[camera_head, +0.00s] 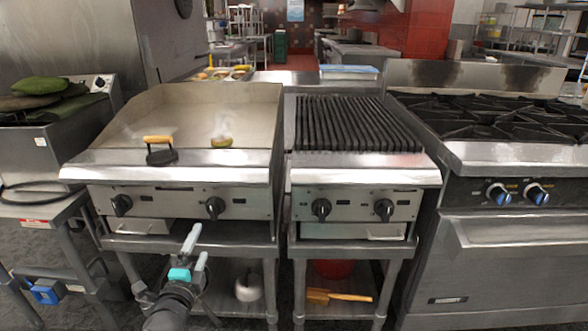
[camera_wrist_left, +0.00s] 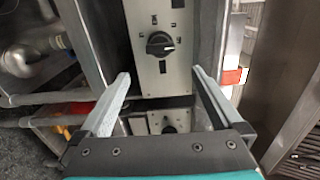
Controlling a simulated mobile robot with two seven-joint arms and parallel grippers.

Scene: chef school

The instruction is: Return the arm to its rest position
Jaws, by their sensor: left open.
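My left gripper (camera_head: 199,241) is low in the head view, in front of the flat griddle (camera_head: 186,108) and below its control panel. Its two fingers are spread with nothing between them. In the left wrist view the open fingers (camera_wrist_left: 160,77) frame a black knob (camera_wrist_left: 160,44) on a steel panel. I cannot tell whether the fingers touch the panel; they look apart from it. My right gripper does not show in either view.
On the griddle are a press with a wooden handle (camera_head: 158,151) and a small steaming yellow-green item (camera_head: 221,142). A ridged grill (camera_head: 355,124) and a burner range (camera_head: 497,116) stand to the right. A wooden-handled brush (camera_head: 338,296) lies on the shelf below.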

